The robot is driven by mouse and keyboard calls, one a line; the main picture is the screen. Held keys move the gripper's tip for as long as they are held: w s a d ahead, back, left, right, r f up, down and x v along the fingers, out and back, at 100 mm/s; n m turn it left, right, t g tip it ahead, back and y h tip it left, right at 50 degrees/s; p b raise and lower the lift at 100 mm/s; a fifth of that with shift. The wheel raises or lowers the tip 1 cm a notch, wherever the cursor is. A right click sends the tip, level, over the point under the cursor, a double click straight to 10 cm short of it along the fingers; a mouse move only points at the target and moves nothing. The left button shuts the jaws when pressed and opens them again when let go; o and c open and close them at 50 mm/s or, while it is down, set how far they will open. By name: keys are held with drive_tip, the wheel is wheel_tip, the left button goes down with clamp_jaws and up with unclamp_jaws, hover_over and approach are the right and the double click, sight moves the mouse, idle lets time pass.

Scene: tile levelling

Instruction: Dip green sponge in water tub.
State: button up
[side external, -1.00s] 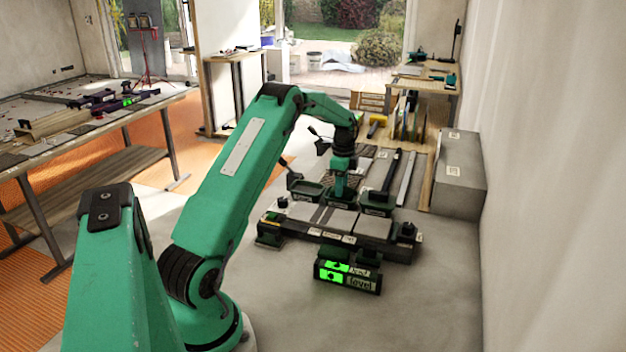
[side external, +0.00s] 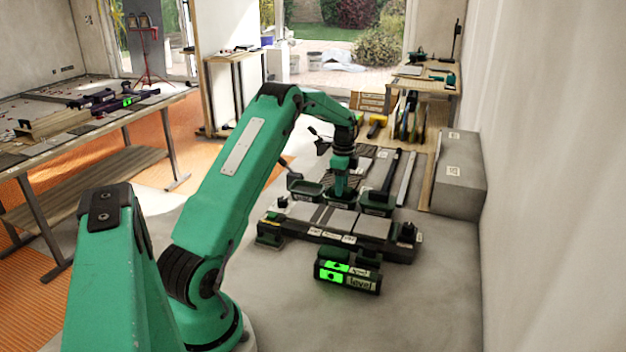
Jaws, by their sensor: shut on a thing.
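My gripper (side external: 341,183) points straight down over the middle one of a row of small dark green tubs behind the tile platform. It is shut, and its lower end reaches down to the tub's rim or just inside it. The green sponge is not clearly seen; at this size it blends with the green of my gripper. The middle tub (side external: 341,200) is partly covered by my gripper. A left tub (side external: 304,190) and a right tub (side external: 376,209) stand beside it. Their labels are too small to read, so I cannot tell which holds water.
The dark platform with pale tiles (side external: 338,220) lies in front of the tubs. A box with green lit displays (side external: 347,275) stands before it. Long bars (side external: 405,178) lie to the right, near a grey block (side external: 460,175). Bare floor is free at the front right.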

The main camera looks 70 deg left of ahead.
drive_tip(key=shift+r, duration=2.2)
drive_tip(key=shift+r, duration=0.15)
drive_tip(key=shift+r, duration=1.85)
